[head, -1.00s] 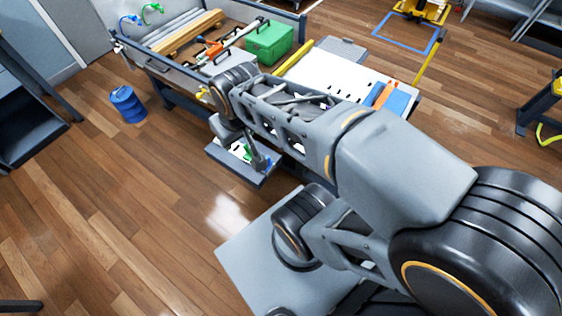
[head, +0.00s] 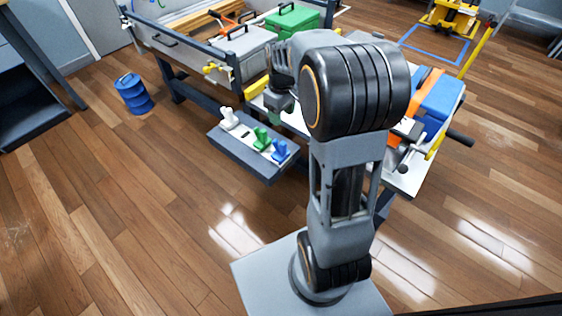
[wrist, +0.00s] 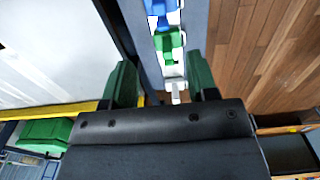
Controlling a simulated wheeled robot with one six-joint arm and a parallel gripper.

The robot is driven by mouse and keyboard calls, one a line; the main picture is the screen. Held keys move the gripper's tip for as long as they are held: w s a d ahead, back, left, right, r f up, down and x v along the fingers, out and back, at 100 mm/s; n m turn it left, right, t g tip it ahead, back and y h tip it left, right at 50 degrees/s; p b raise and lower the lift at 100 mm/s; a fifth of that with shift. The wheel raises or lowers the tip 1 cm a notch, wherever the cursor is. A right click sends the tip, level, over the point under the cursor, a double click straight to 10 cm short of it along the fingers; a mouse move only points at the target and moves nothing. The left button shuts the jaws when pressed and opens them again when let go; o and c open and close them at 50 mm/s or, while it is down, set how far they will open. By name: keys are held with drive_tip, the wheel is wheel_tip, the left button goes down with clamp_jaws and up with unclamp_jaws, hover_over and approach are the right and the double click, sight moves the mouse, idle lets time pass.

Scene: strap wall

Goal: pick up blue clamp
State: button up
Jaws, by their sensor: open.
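The blue clamp (head: 281,150) stands at the right end of a narrow dark-framed tray (head: 238,160) on the front of the workbench. A green clamp (head: 262,138) stands beside it, and a white clamp (head: 229,117) is farther left. In the wrist view the blue clamp (wrist: 160,7) is at the top edge, partly cut off, beyond the green clamp (wrist: 168,45). My gripper (wrist: 162,82) is open, with its two green fingers apart. The white clamp (wrist: 174,75) appears between the fingers, seemingly below them. In the head view my gripper (head: 276,113) is above the tray, partly hidden.
The workbench behind holds a green box (head: 293,19), a grey toolbox (head: 245,45), and a blue case (head: 440,98) on the right. A blue barrel (head: 132,93) stands on the floor at left. The wooden floor in front of the tray is clear.

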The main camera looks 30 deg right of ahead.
sight(281, 143)
wheel_tip(281, 143, down, 9)
drive_tip(key=b, duration=0.2)
drive_tip(key=shift+w+d+r+b, duration=0.1)
drive_tip(key=shift+b, duration=0.2)
drive_tip(key=shift+f+b, duration=1.35)
drive_tip(key=shift+f, duration=1.25)
drive_tip(key=c, duration=1)
